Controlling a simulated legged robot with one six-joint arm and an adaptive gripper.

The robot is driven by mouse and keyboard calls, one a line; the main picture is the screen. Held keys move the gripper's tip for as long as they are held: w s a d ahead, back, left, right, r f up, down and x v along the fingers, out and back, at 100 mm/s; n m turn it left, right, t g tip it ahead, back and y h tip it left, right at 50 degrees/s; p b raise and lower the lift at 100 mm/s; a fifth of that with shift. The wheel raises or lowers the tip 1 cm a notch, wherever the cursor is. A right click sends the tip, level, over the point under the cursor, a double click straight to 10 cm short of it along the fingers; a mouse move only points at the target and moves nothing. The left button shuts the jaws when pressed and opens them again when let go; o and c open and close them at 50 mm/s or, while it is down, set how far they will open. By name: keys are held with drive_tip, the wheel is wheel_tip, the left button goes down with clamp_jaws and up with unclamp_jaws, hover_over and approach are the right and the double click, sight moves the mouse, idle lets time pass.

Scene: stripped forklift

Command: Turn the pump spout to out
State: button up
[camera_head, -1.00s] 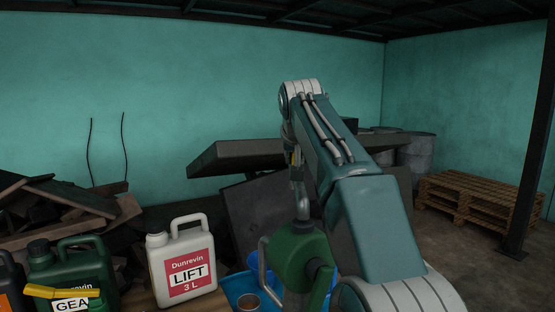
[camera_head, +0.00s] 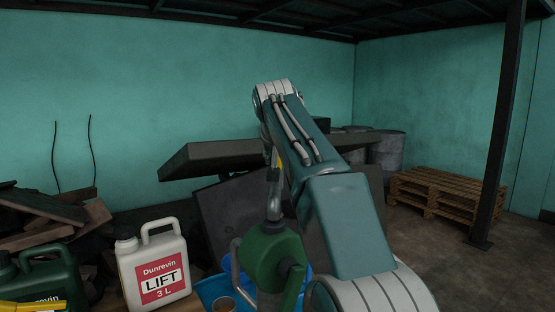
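The pump has a green rounded body (camera_head: 270,257) low in the middle, with a grey upright pipe (camera_head: 274,200) rising from it and a dark part at its right side. A bent grey pipe (camera_head: 235,265), which looks like the spout, comes off the left side and points down near a small open can (camera_head: 223,304). I cannot read any marking for out. My arm rises from the bottom right and bends over above the pump.
A white jug labelled LIFT (camera_head: 156,268) and a green jug (camera_head: 45,280) stand left of the pump. A blue tray (camera_head: 213,287) lies below it. Dark slabs (camera_head: 215,158) are behind. A pallet (camera_head: 445,194) and a post (camera_head: 497,140) stand right, with open floor nearby.

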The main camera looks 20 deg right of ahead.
drive_tip(key=v, duration=1.2)
idle(0.4)
